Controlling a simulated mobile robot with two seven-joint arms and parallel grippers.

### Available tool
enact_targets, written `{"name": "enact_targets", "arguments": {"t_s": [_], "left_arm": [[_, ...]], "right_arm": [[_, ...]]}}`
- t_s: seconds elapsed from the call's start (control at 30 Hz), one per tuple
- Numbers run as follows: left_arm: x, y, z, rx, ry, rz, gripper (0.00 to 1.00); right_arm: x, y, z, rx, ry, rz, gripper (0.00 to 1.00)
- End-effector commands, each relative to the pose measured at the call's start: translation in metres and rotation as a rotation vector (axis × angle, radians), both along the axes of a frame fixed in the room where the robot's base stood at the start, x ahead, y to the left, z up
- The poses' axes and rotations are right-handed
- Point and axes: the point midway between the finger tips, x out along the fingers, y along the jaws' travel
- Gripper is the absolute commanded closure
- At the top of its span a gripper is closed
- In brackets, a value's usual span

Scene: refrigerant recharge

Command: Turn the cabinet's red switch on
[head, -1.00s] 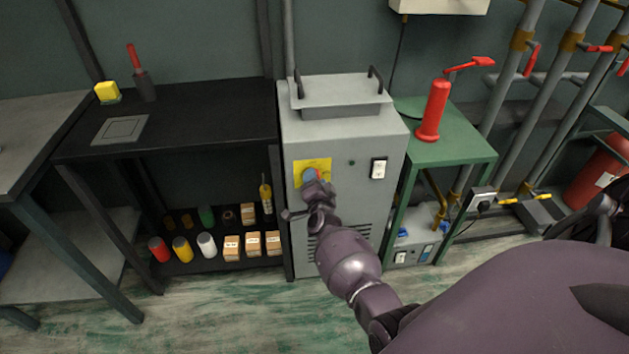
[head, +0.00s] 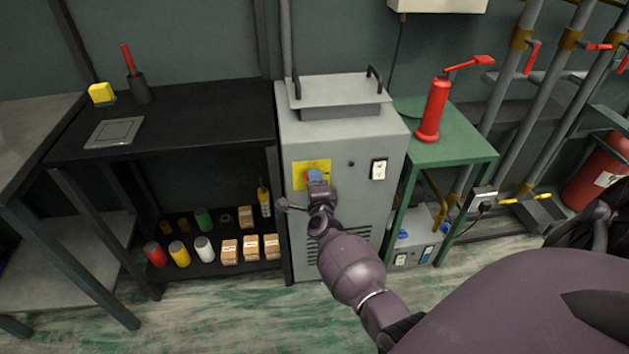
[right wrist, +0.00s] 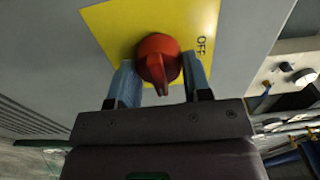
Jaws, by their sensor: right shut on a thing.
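The grey cabinet (head: 350,200) stands in the middle of the head view, with a yellow plate (head: 300,177) on its front. The red switch (right wrist: 157,52) shows on this plate in the right wrist view. Its grip points down in that picture, and an OFF label (right wrist: 202,46) is to its upper right. My right gripper (head: 315,176) is at the plate. Its blue fingertips (right wrist: 159,66) are on both sides of the switch, shut on it. In the head view the gripper covers most of the switch. My left gripper is not in view.
A black shelf (head: 200,125) stands left of the cabinet. A green table (head: 465,155) with a red pump (head: 433,112) stands right.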

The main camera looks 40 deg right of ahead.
Motion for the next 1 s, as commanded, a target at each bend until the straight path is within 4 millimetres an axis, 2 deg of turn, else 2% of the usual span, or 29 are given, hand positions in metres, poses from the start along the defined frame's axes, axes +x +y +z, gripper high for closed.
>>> {"name": "enact_targets", "arguments": {"t_s": [0.43,0.47,0.6,1.0], "left_arm": [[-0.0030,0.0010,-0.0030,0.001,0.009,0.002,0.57],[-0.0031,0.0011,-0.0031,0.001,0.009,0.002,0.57],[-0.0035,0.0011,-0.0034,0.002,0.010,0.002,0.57],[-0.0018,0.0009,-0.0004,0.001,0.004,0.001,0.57]], "right_arm": [[0.0006,0.0006,0.0006,0.011,-0.007,0.001,0.79],[0.0006,0.0006,0.0006,0.010,-0.006,0.001,0.54],[0.0005,0.0005,0.0005,0.010,-0.006,0.001,0.32],[-0.0050,0.0035,0.0006,0.009,-0.006,0.000,0.31]]}}
